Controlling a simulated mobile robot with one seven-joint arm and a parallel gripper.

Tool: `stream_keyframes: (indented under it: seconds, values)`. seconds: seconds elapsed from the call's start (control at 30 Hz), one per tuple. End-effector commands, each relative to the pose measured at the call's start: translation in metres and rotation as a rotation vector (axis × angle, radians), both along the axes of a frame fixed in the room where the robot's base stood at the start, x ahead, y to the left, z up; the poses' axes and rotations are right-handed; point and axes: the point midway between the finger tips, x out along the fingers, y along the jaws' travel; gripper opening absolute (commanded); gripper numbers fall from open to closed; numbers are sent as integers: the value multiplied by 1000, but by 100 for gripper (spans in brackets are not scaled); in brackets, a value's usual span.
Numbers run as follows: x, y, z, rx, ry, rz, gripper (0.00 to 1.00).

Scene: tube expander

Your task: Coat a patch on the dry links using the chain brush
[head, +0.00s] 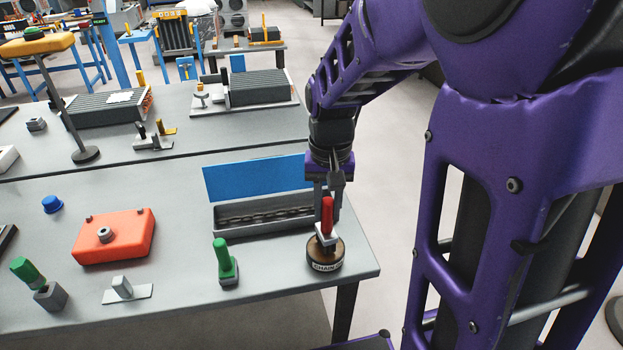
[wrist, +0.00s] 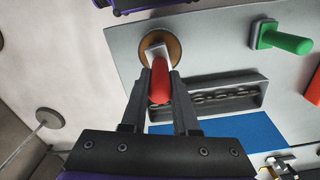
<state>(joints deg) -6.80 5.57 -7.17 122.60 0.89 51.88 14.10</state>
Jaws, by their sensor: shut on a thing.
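My gripper (head: 328,190) is shut on the red handle of the chain brush (head: 327,212), which also shows between the fingers in the wrist view (wrist: 160,82). The brush stands roughly upright, its pale lower part over the round brown pot (head: 325,258) labelled "CHAIN". The pot also shows in the wrist view (wrist: 174,42). I cannot tell whether the bristles are in the pot or resting on it. The chain (head: 275,214) lies in a long grey tray (head: 258,229) just behind and left of the pot. The wrist view shows the chain's links (wrist: 222,97) too.
A blue panel (head: 255,179) stands behind the tray. A green-handled tool (head: 224,262) stands left of the pot. An orange-red case (head: 115,238), a blue knob (head: 52,204) and another green-handled piece (head: 27,270) are farther left. The table's right edge is close to the pot.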

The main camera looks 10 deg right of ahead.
Motion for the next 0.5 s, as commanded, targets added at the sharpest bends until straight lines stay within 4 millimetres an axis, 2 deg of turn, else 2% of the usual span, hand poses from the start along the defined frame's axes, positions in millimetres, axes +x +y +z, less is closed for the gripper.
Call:
stream_keyframes:
  seconds: [0.5]
  values:
    - [0,0,-3,0,0,0,0]
